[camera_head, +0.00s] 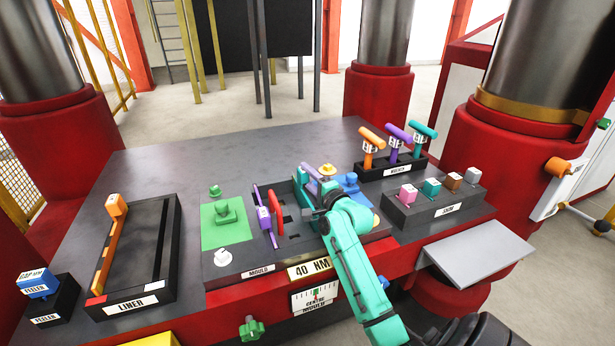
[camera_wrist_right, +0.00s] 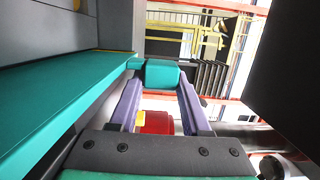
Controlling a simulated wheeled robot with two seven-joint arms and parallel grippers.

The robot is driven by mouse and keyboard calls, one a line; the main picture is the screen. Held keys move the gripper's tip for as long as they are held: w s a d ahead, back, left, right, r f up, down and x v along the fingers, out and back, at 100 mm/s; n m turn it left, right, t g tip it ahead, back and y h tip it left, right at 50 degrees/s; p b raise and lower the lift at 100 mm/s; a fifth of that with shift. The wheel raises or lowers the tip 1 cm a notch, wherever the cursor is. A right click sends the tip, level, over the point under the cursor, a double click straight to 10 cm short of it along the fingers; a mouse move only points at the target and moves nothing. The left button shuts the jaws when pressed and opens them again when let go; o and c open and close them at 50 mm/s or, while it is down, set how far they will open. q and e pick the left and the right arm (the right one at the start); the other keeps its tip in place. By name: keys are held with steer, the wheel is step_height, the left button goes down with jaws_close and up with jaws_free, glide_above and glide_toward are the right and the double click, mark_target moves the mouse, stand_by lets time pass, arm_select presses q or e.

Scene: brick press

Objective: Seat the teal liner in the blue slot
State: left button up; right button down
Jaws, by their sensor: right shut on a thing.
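In the right wrist view, the two purple fingers of my right gripper (camera_wrist_right: 162,100) are shut on the teal block-shaped tab of the teal liner (camera_wrist_right: 162,74). The liner's long teal plate runs along the left of that view, beside a grey wall. In the head view my right gripper (camera_head: 313,186) is over the mould, next to the blue area (camera_head: 351,183) at its right side. My left gripper is not in view.
A purple liner (camera_head: 264,217) stands in the mould near a red disc (camera_head: 277,211). A green pad (camera_head: 222,224) is left of it. The liner tray (camera_head: 166,240) holds an orange liner (camera_head: 108,245). Several T-handles stand in a black rack (camera_head: 392,167) at the back right.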

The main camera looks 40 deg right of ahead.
steer(key=shift+f, duration=0.1)
steer(key=shift+c, duration=1.4)
jaws_free()
steer(key=shift+s+a+f, duration=0.1)
steer(key=shift+f, duration=0.15)
steer(key=shift+s+a+f, duration=0.15)
steer(key=shift+s, duration=0.3)
steer(key=s+b, duration=0.1)
steer(key=s, duration=0.3)
steer(key=s+a+b, duration=0.1)
steer(key=s, duration=0.3)
steer(key=s+a+b, duration=0.1)
steer(key=s, duration=0.4)
steer(key=shift+r+b, duration=0.25)
steer(key=shift+b, duration=0.05)
steer(key=shift+s+r, duration=0.1)
steer(key=shift+s, duration=0.1)
steer(key=shift+r+p, duration=0.3)
steer(key=shift+p, duration=0.05)
step_height(320, 180, up, 7)
steer(key=p, duration=0.7)
steer(key=shift+f, duration=0.15)
